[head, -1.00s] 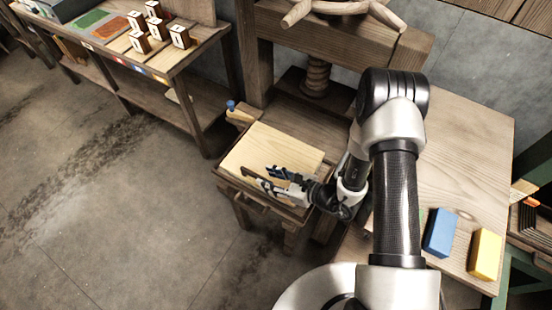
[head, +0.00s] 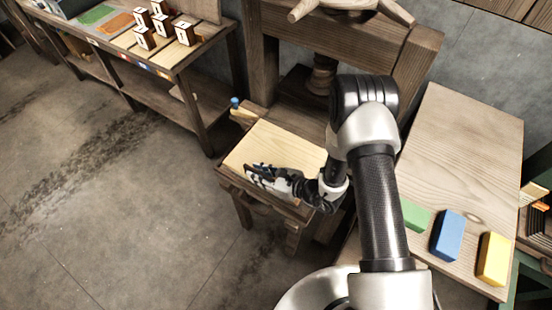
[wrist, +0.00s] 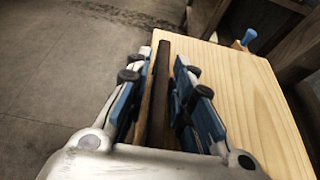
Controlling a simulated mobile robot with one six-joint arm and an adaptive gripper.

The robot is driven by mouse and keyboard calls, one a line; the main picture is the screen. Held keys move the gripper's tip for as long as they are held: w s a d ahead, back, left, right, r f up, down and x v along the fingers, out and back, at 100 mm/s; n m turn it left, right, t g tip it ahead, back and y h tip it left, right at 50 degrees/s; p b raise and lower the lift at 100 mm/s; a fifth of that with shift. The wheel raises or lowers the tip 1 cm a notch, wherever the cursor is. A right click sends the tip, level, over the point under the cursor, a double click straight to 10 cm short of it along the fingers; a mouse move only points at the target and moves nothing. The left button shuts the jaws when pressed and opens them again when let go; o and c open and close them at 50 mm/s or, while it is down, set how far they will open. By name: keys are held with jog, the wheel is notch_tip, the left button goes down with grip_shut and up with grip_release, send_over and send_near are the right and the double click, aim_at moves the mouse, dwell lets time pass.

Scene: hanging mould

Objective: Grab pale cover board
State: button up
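The pale cover board (head: 275,142) lies flat on the dark wooden bed of the press; it also shows in the wrist view (wrist: 240,90). My gripper (head: 251,174) is at the board's near edge, its fingers pointing left in the head view. In the wrist view my gripper (wrist: 166,58) is open, with blue-padded fingers on both sides of a dark wooden rim strip (wrist: 160,85). The right finger overlaps the board's edge in that view. I cannot tell whether any finger touches the board. My wrist hides the board's near right part.
The press frame (head: 412,60) stands behind the board. A blue-knobbed peg (head: 236,104) is beyond its far left corner. Green (head: 414,215), blue (head: 447,235) and yellow (head: 493,258) blocks lie on the table at right. Floor at left is clear.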

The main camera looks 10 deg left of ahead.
grip_shut()
